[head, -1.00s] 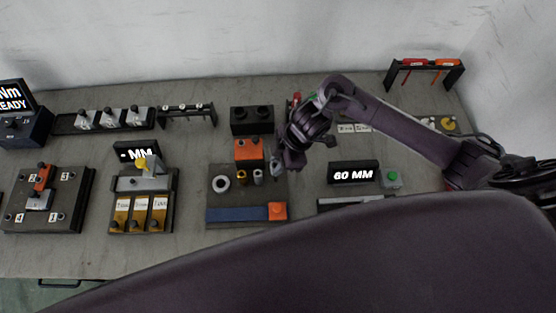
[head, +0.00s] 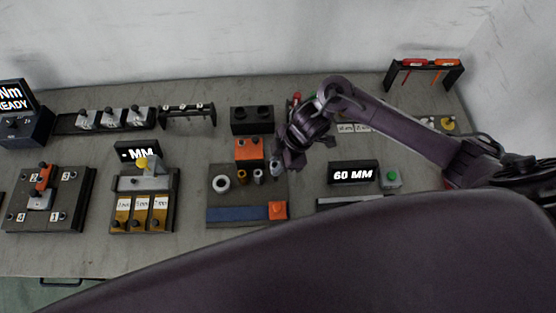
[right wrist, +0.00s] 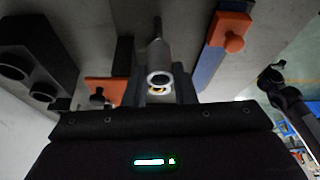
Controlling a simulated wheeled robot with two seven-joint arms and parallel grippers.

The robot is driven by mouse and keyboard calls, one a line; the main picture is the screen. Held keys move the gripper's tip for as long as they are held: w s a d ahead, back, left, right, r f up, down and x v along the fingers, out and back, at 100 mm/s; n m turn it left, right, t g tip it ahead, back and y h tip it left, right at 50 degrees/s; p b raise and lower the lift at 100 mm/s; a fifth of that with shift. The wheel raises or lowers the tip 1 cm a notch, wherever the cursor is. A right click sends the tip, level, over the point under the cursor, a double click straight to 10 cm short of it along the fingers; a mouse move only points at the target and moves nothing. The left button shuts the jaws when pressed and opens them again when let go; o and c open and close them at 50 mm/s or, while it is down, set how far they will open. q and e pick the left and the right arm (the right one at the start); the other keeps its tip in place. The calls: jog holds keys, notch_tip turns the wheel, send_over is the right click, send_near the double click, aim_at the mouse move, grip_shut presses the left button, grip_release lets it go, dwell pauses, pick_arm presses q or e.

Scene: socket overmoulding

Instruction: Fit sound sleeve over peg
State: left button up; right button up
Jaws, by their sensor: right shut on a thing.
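My right gripper (head: 278,162) is over the right part of a dark fixture plate (head: 215,209). It is shut on a grey sleeve (head: 275,169), seen just below its fingers. In the right wrist view the grey sleeve (right wrist: 158,57) sits between the fingers (right wrist: 165,92), its round open end facing the camera. Several short parts stand on the plate left of it: a white ring (head: 222,184), a brass-coloured cylinder (head: 241,175) and a grey cylinder (head: 258,177). I cannot tell whether the held sleeve is around a peg or clear of it. My left gripper is out of view.
An orange block (head: 248,150) and a black two-hole block (head: 251,120) stand behind the plate. A blue bar (head: 235,215) and an orange knobbed block (head: 278,210) line its front. A 60 MM display (head: 353,173) and green button (head: 391,174) are to the right.

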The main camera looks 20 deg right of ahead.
jog(key=shift+p, duration=0.4)
dwell(0.6)
jog(key=shift+f+b, duration=2.05)
jog(key=shift+f, duration=1.05)
jog(key=o, duration=0.9)
jog(key=shift+r, duration=0.1)
jog(key=v, duration=0.7)
jog(key=shift+d+r+b, duration=0.2)
jog(key=shift+r+b, duration=0.15)
